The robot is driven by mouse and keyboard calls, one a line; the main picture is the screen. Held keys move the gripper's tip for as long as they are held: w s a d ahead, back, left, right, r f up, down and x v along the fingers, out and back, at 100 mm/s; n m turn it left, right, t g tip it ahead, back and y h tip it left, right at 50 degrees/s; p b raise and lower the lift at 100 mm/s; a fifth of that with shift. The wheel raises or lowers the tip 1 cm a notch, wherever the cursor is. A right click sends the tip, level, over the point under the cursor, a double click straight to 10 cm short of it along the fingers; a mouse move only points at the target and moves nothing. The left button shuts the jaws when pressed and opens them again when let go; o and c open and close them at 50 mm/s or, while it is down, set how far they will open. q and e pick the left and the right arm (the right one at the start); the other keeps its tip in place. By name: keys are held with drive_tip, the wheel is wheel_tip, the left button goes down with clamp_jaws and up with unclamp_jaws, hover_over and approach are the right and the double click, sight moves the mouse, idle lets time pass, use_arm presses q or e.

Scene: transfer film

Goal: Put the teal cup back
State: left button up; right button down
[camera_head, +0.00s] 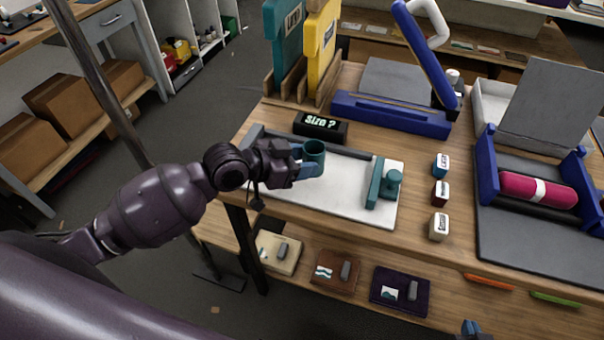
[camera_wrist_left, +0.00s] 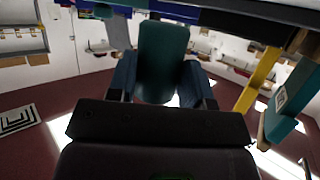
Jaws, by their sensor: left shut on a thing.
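The teal cup (camera_head: 314,151) is held in the blue fingers of my left gripper (camera_head: 307,162), above the left part of a pale board. It looks upright in the head view, with its open rim up. In the left wrist view the teal cup (camera_wrist_left: 162,55) sits between the two fingers of my left gripper (camera_wrist_left: 160,85), which are shut on it. The fingers hide part of its side. A small blue part at the bottom edge of the head view appears to be the tip of my right gripper (camera_head: 470,328); its opening cannot be told.
The pale board (camera_head: 335,203) carries a teal block with a knob (camera_head: 385,184). A black "Size ?" sign (camera_head: 320,127) stands behind it. Several small labelled blocks (camera_head: 440,193) stand to the right, beside a pink roller (camera_head: 537,190). Teal and yellow panels (camera_head: 322,50) stand at the back.

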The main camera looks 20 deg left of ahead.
use_arm(q)
drive_tip(key=shift+f+b, duration=0.3)
drive_tip(key=shift+f, duration=1.95)
drive_tip(key=o, duration=1)
